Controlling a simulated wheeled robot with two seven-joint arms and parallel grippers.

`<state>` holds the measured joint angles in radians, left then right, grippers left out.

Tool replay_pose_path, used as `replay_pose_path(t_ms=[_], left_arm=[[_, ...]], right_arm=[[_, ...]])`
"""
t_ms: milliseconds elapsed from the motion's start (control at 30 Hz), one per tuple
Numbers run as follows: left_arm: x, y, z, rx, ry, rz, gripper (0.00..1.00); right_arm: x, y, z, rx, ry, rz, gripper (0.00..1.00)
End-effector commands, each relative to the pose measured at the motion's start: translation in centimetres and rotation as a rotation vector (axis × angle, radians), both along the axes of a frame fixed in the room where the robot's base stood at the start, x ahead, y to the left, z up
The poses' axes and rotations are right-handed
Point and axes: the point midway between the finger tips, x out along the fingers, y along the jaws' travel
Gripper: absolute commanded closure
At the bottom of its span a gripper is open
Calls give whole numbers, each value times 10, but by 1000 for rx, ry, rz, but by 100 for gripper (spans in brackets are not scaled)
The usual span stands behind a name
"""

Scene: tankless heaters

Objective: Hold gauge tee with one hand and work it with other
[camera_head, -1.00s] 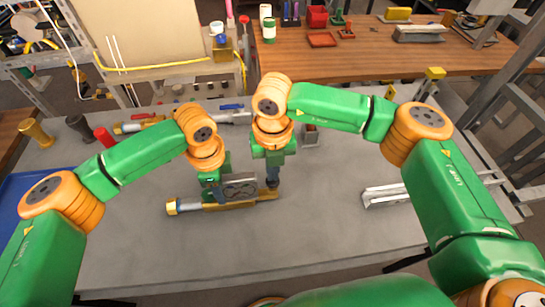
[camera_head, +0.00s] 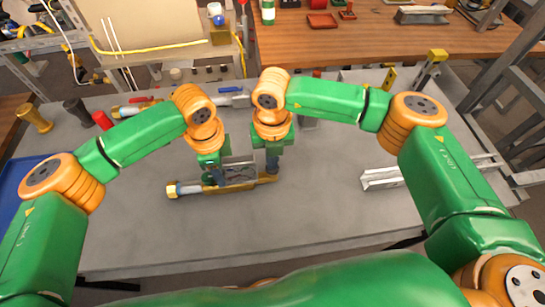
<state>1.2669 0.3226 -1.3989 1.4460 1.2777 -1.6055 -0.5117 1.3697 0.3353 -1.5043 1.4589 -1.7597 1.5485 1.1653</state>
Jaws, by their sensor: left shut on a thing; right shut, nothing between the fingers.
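The gauge tee (camera_head: 234,187) is a long brass-coloured piece with a grey section and a brass end at its left. It lies left to right on the grey table in the head view. My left gripper (camera_head: 213,180) points down and is shut on the tee's left part. My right gripper (camera_head: 272,168) points down at the tee's right end, shut with nothing between its fingers. Whether its fingertips touch the tee cannot be told. A grey bracket-like piece (camera_head: 240,170) stands between the grippers, just behind the tee, partly hidden by them.
A grey metal channel (camera_head: 383,179) lies on the right of the table. Other valve pipes (camera_head: 234,97) with blue and red handles lie behind my arms. The front of the table is clear.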

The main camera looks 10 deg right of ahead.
Motion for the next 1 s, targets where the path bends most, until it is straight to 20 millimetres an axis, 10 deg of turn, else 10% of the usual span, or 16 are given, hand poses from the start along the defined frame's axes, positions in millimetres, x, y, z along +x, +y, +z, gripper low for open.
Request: replay_pose_path(t_ms=[600, 1000], left_arm=[[1, 1, 0, 2, -2, 2, 100], [0, 1, 0, 3, -1, 2, 100]], right_arm=[[-1, -1, 126, 0, -5, 0, 100], [-2, -1, 139, 1, -2, 1, 100]])
